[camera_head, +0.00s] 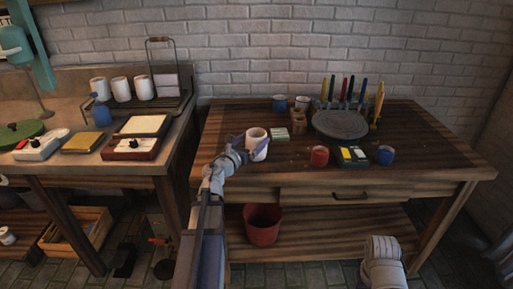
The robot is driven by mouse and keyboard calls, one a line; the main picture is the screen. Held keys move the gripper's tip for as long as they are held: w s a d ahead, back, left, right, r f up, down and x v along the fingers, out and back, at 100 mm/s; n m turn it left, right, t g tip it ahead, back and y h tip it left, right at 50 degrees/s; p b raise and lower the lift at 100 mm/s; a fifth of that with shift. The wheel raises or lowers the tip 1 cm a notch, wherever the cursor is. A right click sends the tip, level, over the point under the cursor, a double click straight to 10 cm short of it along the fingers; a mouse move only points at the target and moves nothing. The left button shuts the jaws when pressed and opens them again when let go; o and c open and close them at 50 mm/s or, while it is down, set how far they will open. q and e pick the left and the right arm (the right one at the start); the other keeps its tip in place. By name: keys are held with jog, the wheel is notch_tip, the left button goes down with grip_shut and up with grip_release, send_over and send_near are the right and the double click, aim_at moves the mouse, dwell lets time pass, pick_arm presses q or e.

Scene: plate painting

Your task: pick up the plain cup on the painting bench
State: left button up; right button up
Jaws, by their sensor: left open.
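The plain white cup (256,141) stands upright near the left front of the wooden painting bench (225,130). My left gripper (254,148) is at the cup, reaching in from the front left. Its fingers are open and lie around or just in front of the cup's lower part; I cannot tell whether they touch it. Part of the cup is hidden by the gripper. At the bottom right a rounded part of my right arm shows, but its gripper fingers are not seen.
A red cup (320,156), a paint box (352,157) and a blue cup (385,155) stand along the front edge. A small sponge-like block (280,134) is close right of the plain cup. A round dark plate (340,124) and upright brushes are behind.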

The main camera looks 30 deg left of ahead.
aim_at(261, 132)
pick_arm(q)
jog(key=shift+w, duration=2.6)
jog(key=shift+d, duration=0.1)
jog(key=shift+c, duration=0.2)
jog(key=c, duration=1.3)
jog(key=shift+r, duration=0.15)
notch_tip(261, 132, up, 10)
jog(key=p, duration=1)
